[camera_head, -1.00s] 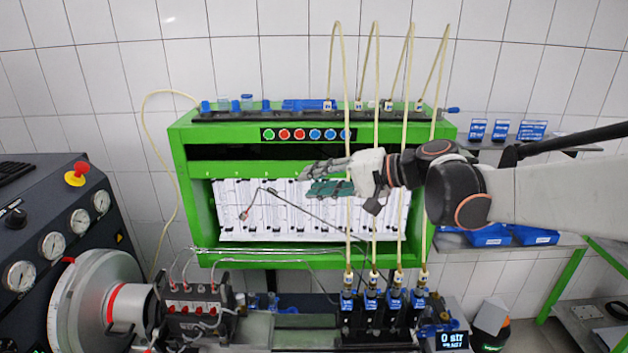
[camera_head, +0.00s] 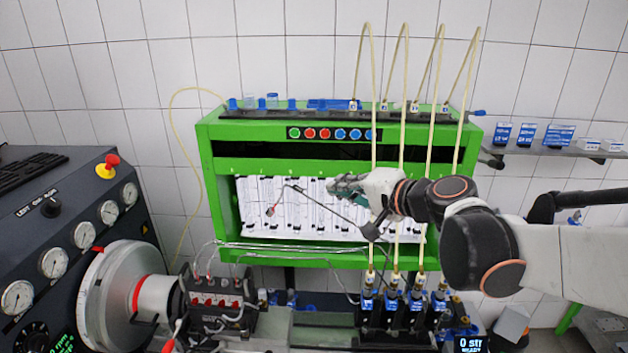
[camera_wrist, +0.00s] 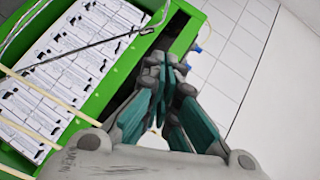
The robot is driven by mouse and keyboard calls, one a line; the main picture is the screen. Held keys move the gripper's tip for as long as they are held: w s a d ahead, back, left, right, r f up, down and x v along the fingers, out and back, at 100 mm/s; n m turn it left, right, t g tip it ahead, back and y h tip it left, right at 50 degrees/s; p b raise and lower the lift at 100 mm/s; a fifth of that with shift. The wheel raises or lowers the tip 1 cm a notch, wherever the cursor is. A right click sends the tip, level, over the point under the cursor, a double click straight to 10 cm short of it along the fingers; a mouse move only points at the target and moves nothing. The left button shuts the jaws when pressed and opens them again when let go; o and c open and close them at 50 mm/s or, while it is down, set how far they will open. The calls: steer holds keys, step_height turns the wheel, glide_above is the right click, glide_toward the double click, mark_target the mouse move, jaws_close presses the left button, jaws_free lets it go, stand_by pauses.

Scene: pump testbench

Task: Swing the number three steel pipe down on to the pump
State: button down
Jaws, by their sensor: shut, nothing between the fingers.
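A thin steel pipe (camera_head: 327,206) is raised in front of the green rack's white panel. Its bent, red-tipped end (camera_head: 270,211) hangs at the left. It slopes down to the right towards the injector row. I cannot read a number on it. The pump (camera_head: 216,303) stands at lower left with several red-topped outlets; thin pipes rise from some of them. My gripper (camera_head: 338,186) is shut and empty, above and right of the raised pipe's middle. In the wrist view, its teal fingers (camera_wrist: 172,75) are together, and the pipe (camera_wrist: 90,47) passes to their upper left, apart from them.
The green rack (camera_head: 300,257) stands behind, against the tiled wall. Several cream hoses (camera_head: 401,190) drop past my wrist to the injectors (camera_head: 393,305). A large grey wheel (camera_head: 110,300) and gauge console (camera_head: 75,225) are at left.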

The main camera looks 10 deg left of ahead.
steer(key=s+a+b+x, duration=0.1)
steer(key=b+x, duration=0.2)
steer(key=x, duration=1)
steer(key=shift+s+a+f, duration=0.15)
steer(key=shift+s+f, duration=0.2)
steer(key=shift+s, duration=0.05)
steer(key=a+f+n+h+b, duration=0.1)
steer(key=a+f+b, duration=0.3)
steer(key=a+f, duration=0.2)
steer(key=s+a+f+n+h+b, duration=0.1)
steer(key=a+f+b, duration=0.3)
steer(key=a+f, duration=0.3)
steer(key=a+f+g+h+b, duration=0.1)
steer(key=a+f+b, duration=0.3)
steer(key=a+f, duration=0.3)
steer(key=shift+s+f+n+h+b, duration=0.15)
steer(key=shift+f+n+h, duration=0.05)
steer(key=shift+f, duration=0.5)
steer(key=shift+s+f+n+h+b, duration=0.1)
steer(key=shift+f+n+h+b, duration=0.1)
steer(key=shift+f, duration=0.5)
steer(key=shift+s, duration=0.1)
